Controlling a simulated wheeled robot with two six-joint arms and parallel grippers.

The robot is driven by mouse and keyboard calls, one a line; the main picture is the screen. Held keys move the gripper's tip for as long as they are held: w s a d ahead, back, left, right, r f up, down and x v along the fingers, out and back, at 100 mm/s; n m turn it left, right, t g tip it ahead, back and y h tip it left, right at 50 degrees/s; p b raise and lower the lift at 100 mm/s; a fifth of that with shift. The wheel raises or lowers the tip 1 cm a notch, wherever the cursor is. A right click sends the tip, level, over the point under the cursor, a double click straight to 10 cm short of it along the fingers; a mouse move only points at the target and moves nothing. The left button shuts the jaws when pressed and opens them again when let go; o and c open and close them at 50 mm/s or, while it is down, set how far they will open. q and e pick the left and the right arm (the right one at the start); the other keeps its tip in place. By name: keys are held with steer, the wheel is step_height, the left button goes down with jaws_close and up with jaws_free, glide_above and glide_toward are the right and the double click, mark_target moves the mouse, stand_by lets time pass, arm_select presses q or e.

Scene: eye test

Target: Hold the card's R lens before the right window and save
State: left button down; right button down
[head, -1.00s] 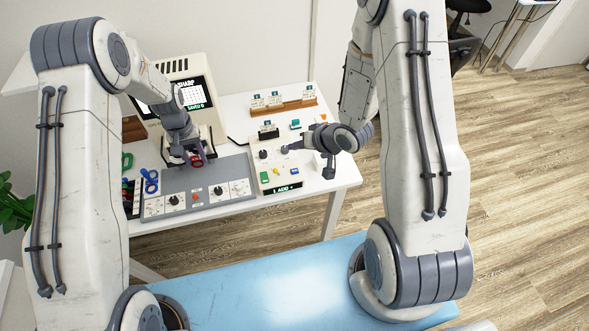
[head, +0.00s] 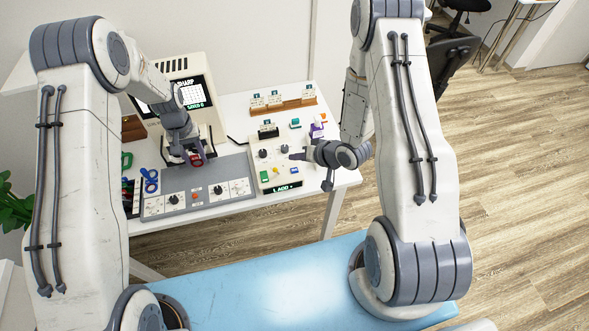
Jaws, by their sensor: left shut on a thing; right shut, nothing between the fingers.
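My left gripper (head: 189,156) is shut on a red-rimmed lens (head: 197,160) and holds it in front of the screen unit, above the back of the grey panel. My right gripper (head: 294,156) is shut and empty, just right of the right knob (head: 285,149) on the white control box (head: 262,174). The box's display (head: 284,188) reads "L ADD +". A card stands in a black holder (head: 268,132) at the box's back. The screen (head: 190,93) shows "SHARP" and what looks like "SAVED 0". The windows are not clearly visible.
A grey panel (head: 232,202) with dials lies at the table's front. Blue-handled (head: 150,181) and green (head: 127,160) items stand left. A brown rack of cards (head: 291,106) is at the back; a purple item (head: 317,130) sits right. A blue surface (head: 250,290) lies nearer me.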

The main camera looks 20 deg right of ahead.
steer(key=shift+f, duration=1.95)
steer(key=shift+f, duration=0.1)
stand_by(0.5)
steer(key=shift+f, duration=0.3)
steer(key=shift+f, duration=0.4)
stand_by(0.5)
steer(key=shift+r, duration=0.85)
steer(key=shift+r, duration=2.5)
